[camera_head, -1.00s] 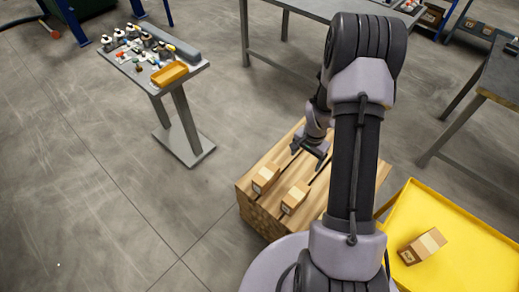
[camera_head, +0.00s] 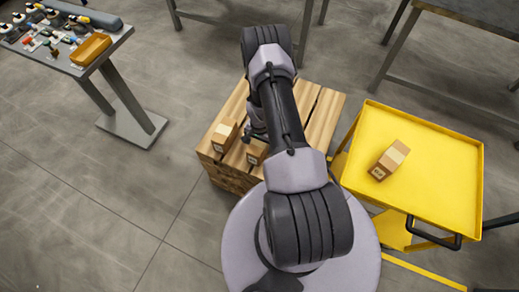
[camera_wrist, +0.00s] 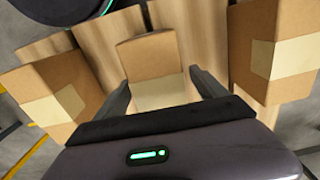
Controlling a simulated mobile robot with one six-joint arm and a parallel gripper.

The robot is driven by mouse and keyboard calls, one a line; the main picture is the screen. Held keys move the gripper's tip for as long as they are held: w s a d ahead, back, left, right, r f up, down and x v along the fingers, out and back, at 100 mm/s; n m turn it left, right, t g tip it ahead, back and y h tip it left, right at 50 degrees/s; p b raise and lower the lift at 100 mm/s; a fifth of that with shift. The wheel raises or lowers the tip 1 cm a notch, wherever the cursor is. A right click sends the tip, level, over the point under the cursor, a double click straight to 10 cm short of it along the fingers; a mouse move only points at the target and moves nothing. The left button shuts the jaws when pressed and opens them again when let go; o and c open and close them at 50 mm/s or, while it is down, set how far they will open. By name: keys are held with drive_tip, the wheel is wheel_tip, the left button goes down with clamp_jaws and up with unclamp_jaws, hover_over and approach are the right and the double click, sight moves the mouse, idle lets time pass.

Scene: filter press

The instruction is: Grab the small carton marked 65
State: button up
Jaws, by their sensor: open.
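Small brown cartons with pale tape stand on the wooden pallet (camera_head: 318,117). In the head view one carton (camera_head: 223,134) is at its left and another (camera_head: 257,151) is partly hidden by my arm. The wrist view shows three cartons: left (camera_wrist: 38,88), middle (camera_wrist: 148,55) and right (camera_wrist: 262,45). My gripper (camera_wrist: 160,80) is open, its fingers at either side of the middle carton's near end; I cannot tell if they touch it. In the head view my arm mostly hides the gripper. No number is readable, so I cannot tell which is 65.
A yellow cart (camera_head: 448,165) right of the pallet holds another carton (camera_head: 389,160). A grey stand (camera_head: 118,40) with bottles and an orange tray (camera_head: 91,49) is at the upper left. Tables stand at the back. The floor left of the pallet is clear.

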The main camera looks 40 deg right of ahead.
wheel_tip(320, 180, down, 2)
drive_tip(key=shift+f, duration=0.1)
clamp_jaws()
